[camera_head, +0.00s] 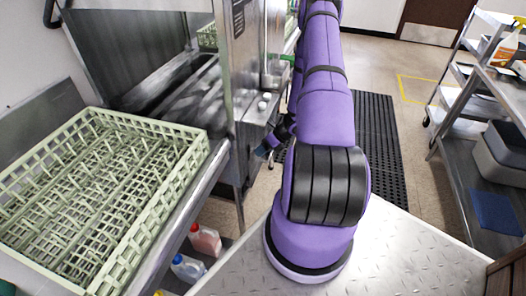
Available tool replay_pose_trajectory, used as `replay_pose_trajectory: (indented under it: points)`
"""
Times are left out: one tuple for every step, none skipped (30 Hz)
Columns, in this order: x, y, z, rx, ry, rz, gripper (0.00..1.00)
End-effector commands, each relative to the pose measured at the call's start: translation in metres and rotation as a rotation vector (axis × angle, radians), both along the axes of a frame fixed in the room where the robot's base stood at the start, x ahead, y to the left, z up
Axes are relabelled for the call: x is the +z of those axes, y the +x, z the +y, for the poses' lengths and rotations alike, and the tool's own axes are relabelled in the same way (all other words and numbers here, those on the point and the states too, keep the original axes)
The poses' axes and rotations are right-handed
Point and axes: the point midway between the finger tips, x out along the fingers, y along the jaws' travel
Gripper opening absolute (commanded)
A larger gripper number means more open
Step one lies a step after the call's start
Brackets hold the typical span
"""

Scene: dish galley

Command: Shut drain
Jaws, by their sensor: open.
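My purple arm reaches forward over the steel plate, and my gripper (264,150) hangs low beside the right side of the steel dish machine (245,60). The gripper is small and dark here, with bluish tips, and holds nothing that I can see. I cannot make out a drain for certain. A small pale knob (262,105) sits on the machine's side fitting, above the gripper and apart from it. A short green part (288,58) shows higher up, partly hidden by my arm.
A pale green dish rack (195,140) fills the counter at left. Red (205,240) and white-blue (187,267) jugs stand below it. A black floor mat (378,135) lies beyond my arm. Steel shelves (465,150) stand at right, with open floor between.

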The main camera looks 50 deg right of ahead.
Motion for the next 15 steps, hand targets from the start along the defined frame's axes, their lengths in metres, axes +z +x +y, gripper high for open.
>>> replay_pose_trajectory:
  points:
    - [0.003,-0.002,-0.003,0.000,-0.002,0.000,0.51]
    - [0.005,-0.003,-0.004,0.000,-0.002,0.000,0.51]
    - [0.008,-0.005,-0.007,-0.001,-0.002,-0.001,0.51]
    - [0.012,-0.007,-0.009,-0.001,-0.002,-0.001,0.51]
    - [0.016,-0.009,-0.012,-0.002,-0.003,0.000,0.51]
    - [0.021,-0.012,-0.015,-0.002,-0.003,0.000,0.51]
    - [0.025,-0.015,-0.018,-0.001,-0.003,-0.001,0.51]
    - [0.029,-0.018,-0.022,-0.001,-0.003,-0.001,0.51]
    - [0.035,-0.021,-0.026,-0.002,-0.004,-0.001,0.51]
    - [0.039,-0.024,-0.028,-0.001,-0.003,0.000,0.51]
    - [0.043,-0.026,-0.031,-0.001,-0.002,-0.001,0.51]
    - [0.049,-0.030,-0.035,-0.001,-0.003,-0.001,0.51]
    - [0.052,-0.032,-0.037,-0.001,-0.003,0.000,0.51]
    - [0.056,-0.035,-0.040,0.000,-0.002,0.000,0.51]
    - [0.061,-0.037,-0.042,0.000,-0.002,0.000,0.51]
